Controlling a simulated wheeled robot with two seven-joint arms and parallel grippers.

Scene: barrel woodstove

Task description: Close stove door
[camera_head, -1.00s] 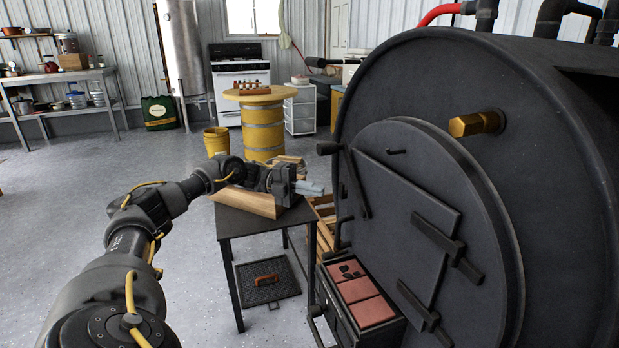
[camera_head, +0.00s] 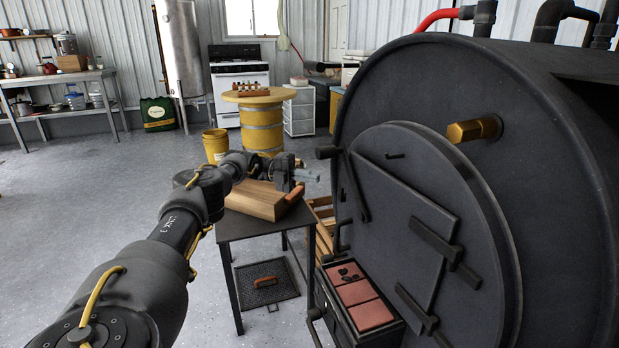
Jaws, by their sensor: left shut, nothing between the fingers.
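The black barrel stove (camera_head: 560,210) fills the right side of the head view. Its square door (camera_head: 395,215) lies on the round front plate and looks flush with it, with hinge straps on its right. A dark handle with a knob (camera_head: 328,152) sticks out at the door's upper left. My left gripper (camera_head: 308,175) is shut and empty. It is to the left of the door and appears apart from it, above a small black table. My right gripper is not in view.
A wooden block (camera_head: 258,200) lies on the small black table (camera_head: 270,227) beneath my left gripper. A brick-lined box (camera_head: 366,312) juts out below the door. A yellow drum table (camera_head: 262,138) stands behind. The floor at left is clear.

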